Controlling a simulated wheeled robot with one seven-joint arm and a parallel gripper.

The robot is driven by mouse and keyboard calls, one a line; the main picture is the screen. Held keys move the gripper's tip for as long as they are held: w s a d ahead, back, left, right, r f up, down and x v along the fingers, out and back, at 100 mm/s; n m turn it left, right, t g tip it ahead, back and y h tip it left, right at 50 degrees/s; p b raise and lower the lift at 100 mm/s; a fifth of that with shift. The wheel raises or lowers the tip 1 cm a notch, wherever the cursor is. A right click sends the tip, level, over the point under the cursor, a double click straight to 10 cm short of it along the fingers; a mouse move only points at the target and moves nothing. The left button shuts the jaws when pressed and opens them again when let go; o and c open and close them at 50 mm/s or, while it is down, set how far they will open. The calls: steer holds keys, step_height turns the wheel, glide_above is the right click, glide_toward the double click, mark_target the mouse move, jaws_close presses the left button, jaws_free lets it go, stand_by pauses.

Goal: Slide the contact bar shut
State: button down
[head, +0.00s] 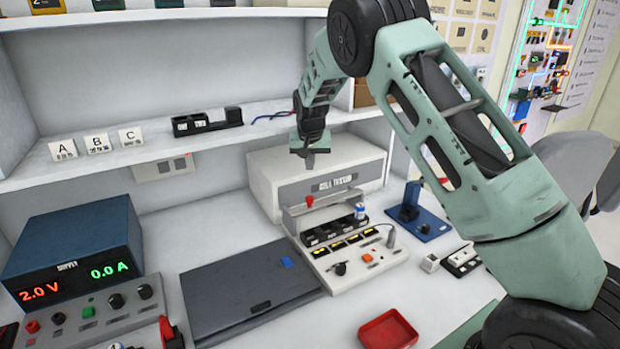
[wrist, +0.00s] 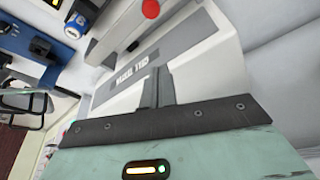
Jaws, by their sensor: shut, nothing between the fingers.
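The white cell tester (head: 320,185) stands on the bench, its label on the upper front face. A grey bar with a red knob (head: 309,201), which looks like the contact bar, runs above a black row of cell slots (head: 325,232). One cell (head: 361,210) with a blue and white top stands at the right end of the row. My gripper (head: 309,160) is shut and empty, above the tester's raised back housing and behind the red knob. In the wrist view my closed fingers (wrist: 155,85) are over the housing, and the knob (wrist: 150,8) is at the top edge.
A dark blue power supply (head: 75,250) stands at the left, with a dark closed case (head: 245,285) beside the tester. A red tray (head: 388,330) is at the front. A blue stand (head: 418,220) is at the right. The shelf (head: 190,140) runs behind.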

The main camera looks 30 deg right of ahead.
step_height(320, 180, down, 9)
steer(key=p, duration=0.3)
steer(key=shift+s+a+p, duration=0.25)
steer(key=shift+s+p, duration=0.05)
steer(key=shift+s, duration=0.15)
steer(key=shift+s, duration=0.1)
